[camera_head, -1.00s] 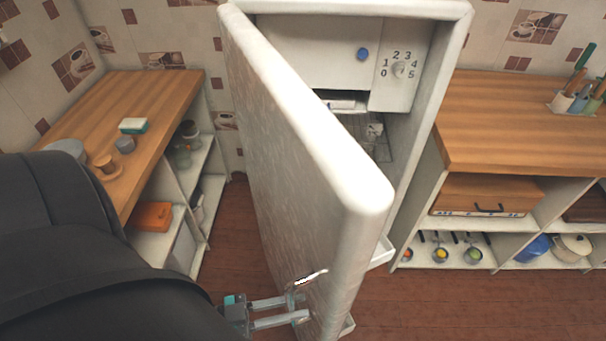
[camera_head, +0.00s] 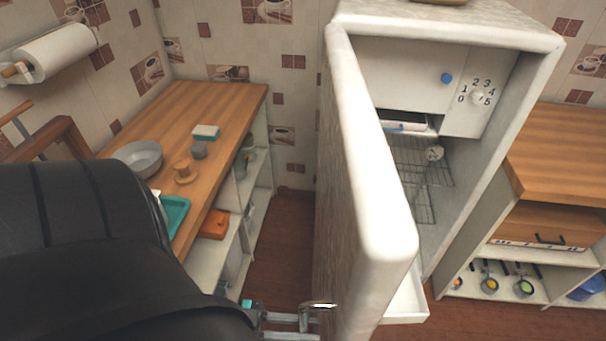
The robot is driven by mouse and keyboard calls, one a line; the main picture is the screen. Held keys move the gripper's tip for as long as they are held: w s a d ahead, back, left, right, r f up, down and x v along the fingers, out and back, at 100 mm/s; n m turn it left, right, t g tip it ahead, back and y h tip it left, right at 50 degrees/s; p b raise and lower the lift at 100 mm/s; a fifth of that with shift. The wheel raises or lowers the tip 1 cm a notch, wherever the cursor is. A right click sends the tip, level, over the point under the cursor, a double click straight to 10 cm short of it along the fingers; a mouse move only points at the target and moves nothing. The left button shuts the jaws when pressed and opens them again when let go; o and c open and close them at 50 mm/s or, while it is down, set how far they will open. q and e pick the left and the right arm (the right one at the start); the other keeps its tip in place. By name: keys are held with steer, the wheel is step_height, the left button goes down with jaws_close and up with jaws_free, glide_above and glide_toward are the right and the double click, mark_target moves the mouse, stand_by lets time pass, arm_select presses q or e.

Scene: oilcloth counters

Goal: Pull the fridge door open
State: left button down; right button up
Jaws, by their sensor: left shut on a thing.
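The white fridge (camera_head: 513,128) stands right of centre with its door (camera_head: 378,190) swung open toward me, nearly edge-on. The inside shows wire shelves, a blue knob and a numbered dial. My left gripper (camera_head: 318,318) is at the bottom of the view, at the outer face of the door. It is shut on the metal door handle (camera_head: 318,304); the fingers are partly cut off by the frame edge. My right gripper does not show.
A wooden counter (camera_head: 222,106) with a grey bowl (camera_head: 139,158), a cup and a teal tray (camera_head: 174,215) is on the left. Another counter (camera_head: 562,150) with shelves stands right of the fridge. Brown floor shows between the left counter and the door.

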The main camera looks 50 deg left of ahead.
arm_select(q)
steer(key=shift+s+f, duration=0.15)
steer(key=c, duration=0.8)
jaws_free()
steer(key=shift+o, duration=0.2)
steer(key=shift+a, duration=0.1)
steer(key=b+v, duration=0.3)
steer(key=v, duration=1.2)
